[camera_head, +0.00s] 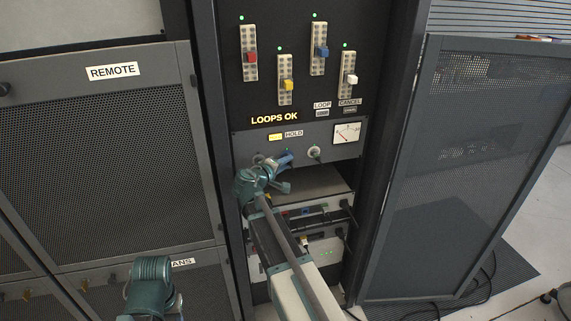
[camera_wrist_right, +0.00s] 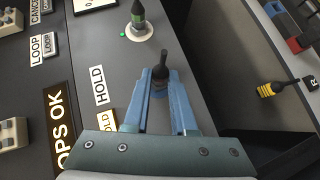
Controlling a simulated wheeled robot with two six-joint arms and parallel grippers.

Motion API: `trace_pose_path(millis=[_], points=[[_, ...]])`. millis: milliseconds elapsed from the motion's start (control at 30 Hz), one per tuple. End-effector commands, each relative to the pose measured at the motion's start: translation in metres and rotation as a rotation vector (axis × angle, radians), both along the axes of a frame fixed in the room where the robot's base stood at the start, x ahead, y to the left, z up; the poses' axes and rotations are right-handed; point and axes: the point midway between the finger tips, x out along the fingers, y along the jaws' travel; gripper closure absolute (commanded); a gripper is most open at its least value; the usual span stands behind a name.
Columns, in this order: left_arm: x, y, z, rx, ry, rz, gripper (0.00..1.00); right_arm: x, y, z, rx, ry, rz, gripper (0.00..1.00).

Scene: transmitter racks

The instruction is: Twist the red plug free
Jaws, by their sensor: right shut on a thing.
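My right gripper (camera_head: 284,160) is at the panel below the HOLD label. In the right wrist view its two blue fingers (camera_wrist_right: 158,84) are shut on a dark plug (camera_wrist_right: 161,72) with a thin black stem. I see no clear red on this plug; its lower part is hidden between the fingers. A red block (camera_head: 250,57) sits on the upper left strip, and a red piece (camera_wrist_right: 297,44) shows at the right wrist view's right edge. Part of my left arm (camera_head: 151,280) shows at the bottom; its fingers are not visible.
A meter (camera_head: 346,132) is at the right of the panel. Below is an open shelf (camera_head: 312,182) above units with cables. An open mesh door (camera_head: 455,180) stands on the right.

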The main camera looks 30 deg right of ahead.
Motion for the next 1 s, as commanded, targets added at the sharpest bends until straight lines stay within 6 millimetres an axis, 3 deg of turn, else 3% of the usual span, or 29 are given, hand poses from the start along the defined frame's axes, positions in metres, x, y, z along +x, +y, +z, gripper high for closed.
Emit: trace_pose_path(millis=[1000], points=[[0.0,0.0,-0.029,0.0,0.0,0.0,0.5,0.0,0.0,-0.005,-0.151,0.036,-0.004,1.0]])
